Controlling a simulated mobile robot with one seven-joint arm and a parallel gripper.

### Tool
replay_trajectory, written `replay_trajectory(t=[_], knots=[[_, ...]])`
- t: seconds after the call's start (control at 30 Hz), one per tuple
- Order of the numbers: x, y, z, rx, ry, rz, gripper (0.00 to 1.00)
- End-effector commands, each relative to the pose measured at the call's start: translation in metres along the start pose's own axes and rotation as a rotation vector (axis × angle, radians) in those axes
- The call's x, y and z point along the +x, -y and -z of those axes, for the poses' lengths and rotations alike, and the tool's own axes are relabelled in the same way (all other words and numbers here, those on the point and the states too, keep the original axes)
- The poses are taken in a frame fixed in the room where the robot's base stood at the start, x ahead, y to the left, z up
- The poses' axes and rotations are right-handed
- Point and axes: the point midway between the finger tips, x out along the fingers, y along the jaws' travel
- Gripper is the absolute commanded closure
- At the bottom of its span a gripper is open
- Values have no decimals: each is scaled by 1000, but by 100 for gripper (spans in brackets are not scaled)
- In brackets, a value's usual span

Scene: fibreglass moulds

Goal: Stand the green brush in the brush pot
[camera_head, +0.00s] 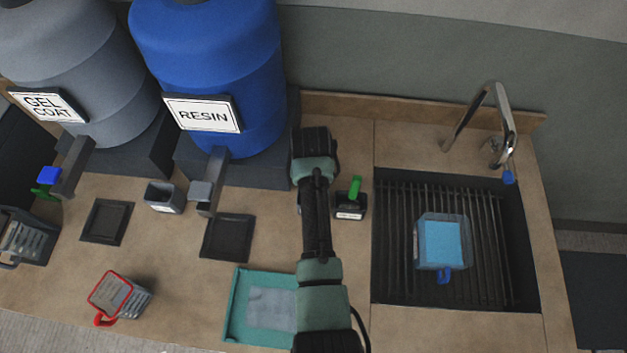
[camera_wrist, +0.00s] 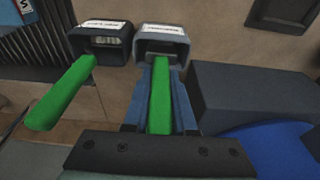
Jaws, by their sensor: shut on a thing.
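My gripper (camera_wrist: 162,72) is shut on a green handle (camera_wrist: 160,100), taken to be the green brush. The far end of the handle meets the mouth of a dark, labelled pot (camera_wrist: 178,42); how deep it reaches is unclear. Beside it, to the left in the wrist view, another dark labelled pot (camera_wrist: 118,42) has a second green handle (camera_wrist: 62,92) leaning out of it. In the head view this pot (camera_head: 350,208) and its green handle (camera_head: 355,187) show right of my arm. My gripper (camera_head: 314,160) hides the held brush there. The labels are too small to read.
The blue resin drum (camera_head: 210,70) on its dark stand is close left of my arm. The sink grate (camera_head: 390,240) at right bears a clear container with blue contents (camera_head: 440,243). A teal tray (camera_head: 237,310) and a red-rimmed container (camera_head: 128,297) stand at the front.

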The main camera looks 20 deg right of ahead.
Motion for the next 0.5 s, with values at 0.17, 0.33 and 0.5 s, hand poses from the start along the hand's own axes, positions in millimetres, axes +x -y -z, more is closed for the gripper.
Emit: replay_trajectory(t=[0.17, 0.33, 0.5], knots=[[3, 0, 0, 0, -1, 0, 100], [3, 0, 0, 0, 0, 0, 100], [3, 0, 0, 0, 0, 0, 58]])
